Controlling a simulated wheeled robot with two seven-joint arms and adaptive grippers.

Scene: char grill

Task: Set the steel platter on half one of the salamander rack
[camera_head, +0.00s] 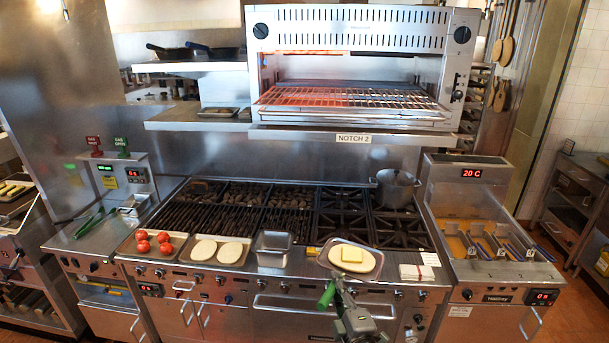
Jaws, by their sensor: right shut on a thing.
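The steel platter (325,266) is at the front edge of the range, right of centre. My right gripper (340,283) comes up from the bottom of the view and is shut at the platter's front rim. I cannot tell whether the platter still touches the counter. The salamander (350,41) is above and behind the range. Its wire rack (350,97) looks empty, and the left part glows orange. My left gripper is not in view.
A pot (395,189) stands on the right rear burner. A small steel pan (272,249), a tray of pale rounds (217,250) and a tray of tomatoes (152,244) line the front left. A fryer (488,248) is at right. A "NOTCH 2" label (353,138) hangs below the salamander.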

